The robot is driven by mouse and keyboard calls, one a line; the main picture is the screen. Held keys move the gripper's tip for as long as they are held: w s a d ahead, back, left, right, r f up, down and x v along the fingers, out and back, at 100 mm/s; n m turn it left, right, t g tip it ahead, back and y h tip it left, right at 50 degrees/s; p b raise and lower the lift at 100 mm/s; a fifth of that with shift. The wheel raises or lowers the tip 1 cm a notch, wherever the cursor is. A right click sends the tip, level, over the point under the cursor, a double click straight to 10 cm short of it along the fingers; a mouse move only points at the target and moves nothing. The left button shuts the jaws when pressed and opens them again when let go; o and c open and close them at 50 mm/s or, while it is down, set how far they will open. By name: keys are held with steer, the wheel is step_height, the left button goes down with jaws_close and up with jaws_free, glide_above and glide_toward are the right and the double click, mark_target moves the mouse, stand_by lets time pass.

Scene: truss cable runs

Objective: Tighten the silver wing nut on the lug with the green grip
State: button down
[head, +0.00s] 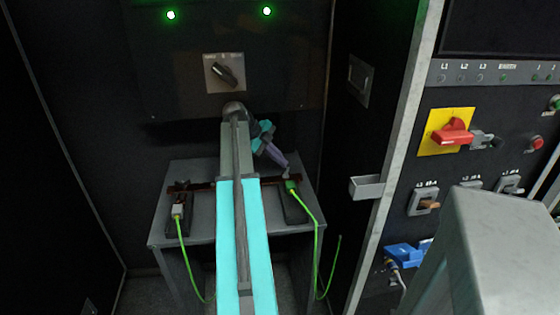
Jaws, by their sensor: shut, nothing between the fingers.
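The lug with the green grip (291,186) sits at the right end of a dark reddish-brown bar (203,185) on a small grey table. A green cable runs down from it. My gripper (286,169), at the end of the purple wrist part, points down and right just above this lug. It is shut with nothing held. The silver wing nut cannot be made out apart from the fingertips; whether they touch it I cannot tell. A second lug with a pale grey grip (178,211) is at the left end of the bar, also with a green cable.
The grey table (160,232) stands against a dark cabinet with a rotary switch (225,73) and two lit green lamps. My arm covers the table's middle. On the right are a cabinet edge (404,120), a small grey bracket (367,187) and a red-handled switch (452,137).

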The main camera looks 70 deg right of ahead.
steer(key=shift+a, duration=0.1)
steer(key=shift+s+a, duration=0.5)
steer(key=shift+s, duration=0.05)
stand_by(0.4)
steer(key=b+v, duration=0.1)
steer(key=v, duration=1.2)
steer(key=shift+w+r, duration=0.25)
steer(key=shift+r, duration=0.05)
steer(key=c, duration=2.5)
jaws_free()
steer(key=shift+a, duration=0.15)
